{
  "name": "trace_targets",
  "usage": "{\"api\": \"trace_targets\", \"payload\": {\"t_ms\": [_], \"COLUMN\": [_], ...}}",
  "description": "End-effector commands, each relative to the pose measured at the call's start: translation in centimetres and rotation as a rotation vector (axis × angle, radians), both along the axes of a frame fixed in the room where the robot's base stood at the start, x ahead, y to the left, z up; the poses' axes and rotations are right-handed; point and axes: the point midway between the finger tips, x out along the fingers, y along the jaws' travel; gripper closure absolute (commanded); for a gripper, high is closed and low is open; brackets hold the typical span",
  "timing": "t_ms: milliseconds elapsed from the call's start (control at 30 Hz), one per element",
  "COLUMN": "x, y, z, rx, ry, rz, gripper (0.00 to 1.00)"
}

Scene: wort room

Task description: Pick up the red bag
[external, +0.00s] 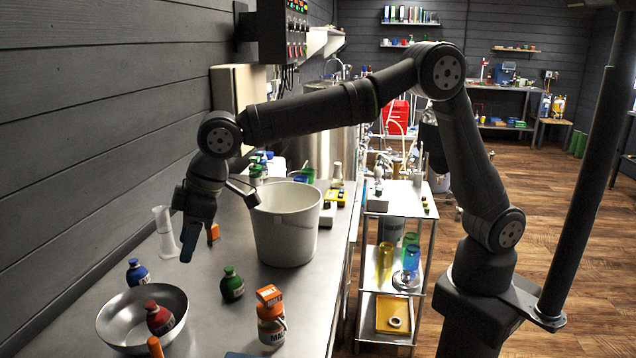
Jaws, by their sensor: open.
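The red bag (160,319) is a small rounded red shape with a narrow neck and a dark label. It sits inside a shallow metal bowl (107,325) on the steel counter at the lower left. My gripper (188,248) points down above the counter, up and to the right of the bowl in the picture. It is open and holds nothing visible; its fingers overlap from this side. It is apart from the red bag.
A similar blue bag (137,273) stands behind the bowl, and a green one (231,285) to its right. An orange-labelled bottle (271,318) stands near the counter's front. A white bucket (287,225) and a clear cylinder (164,235) flank my gripper. The wall bounds the left.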

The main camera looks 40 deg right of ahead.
Motion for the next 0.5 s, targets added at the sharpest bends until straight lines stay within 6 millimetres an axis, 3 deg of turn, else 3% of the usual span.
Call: {"api": "trace_targets", "payload": {"t_ms": [167, 500], "x": [-1.1, 0.0], "y": [1.0, 3.5], "z": [-1.1, -7.8], "rx": [-0.005, -0.005], "ry": [-0.002, -0.001], "rz": [0.013, 0.011], "gripper": [0.51, 0.51]}}
